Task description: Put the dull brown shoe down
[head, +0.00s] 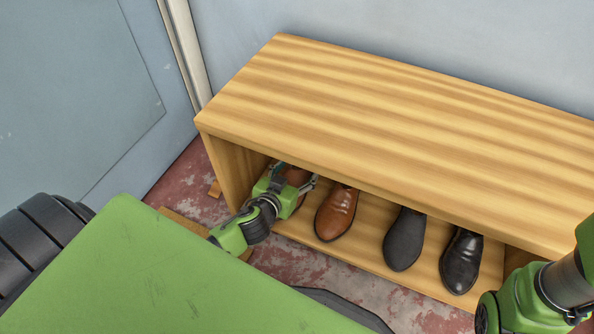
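A brown shoe (294,175) is at the left end of the shelf inside the wooden bench, largely hidden by my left gripper. The visible part looks dull. My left gripper (293,176) reaches in from the left with its fingers around this shoe, one on either side. Whether they press on it or stand slightly apart cannot be told, nor whether the sole rests on the shelf board. My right gripper is out of view; only part of my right arm shows at the lower right.
The wooden bench (400,120) has a low top over the shelf. To the right stand a shiny brown shoe (336,212), a dull black shoe (405,240) and a shiny black shoe (461,262). The bench's left side wall (230,170) is close to my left gripper.

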